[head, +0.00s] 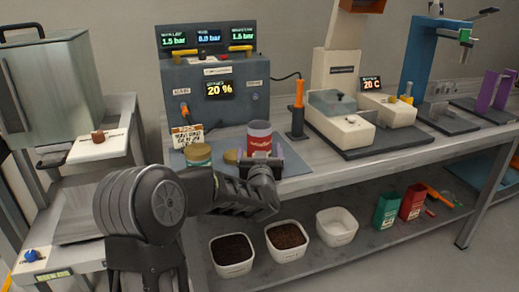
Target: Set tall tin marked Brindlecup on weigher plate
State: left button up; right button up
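A tall red and white tin (260,138) stands upright at the front of the blue-grey machine, on or just above the grey mat. Its label is too small to read surely. My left gripper (263,162) is at the tin's lower part, on its near side, and hides its base. I cannot tell whether the fingers are closed on it or only around it. A flat metal plate (85,212) on the lower left bench, with a small green display (52,276) in front, looks like the weigher plate. It is bare where visible; my arm covers part of its right side. My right gripper is not in view.
A shorter tin with a gold lid (198,154) and a gold disc (231,157) are left of the tall tin. A handwritten card (187,135) stands behind. An orange-handled tool (298,108) is to the right.

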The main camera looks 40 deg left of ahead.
pick_arm(q)
jog(key=c, duration=1.3)
jog(key=shift+o, duration=0.2)
notch_tip(320, 180, up, 10)
jog(key=p, duration=0.2)
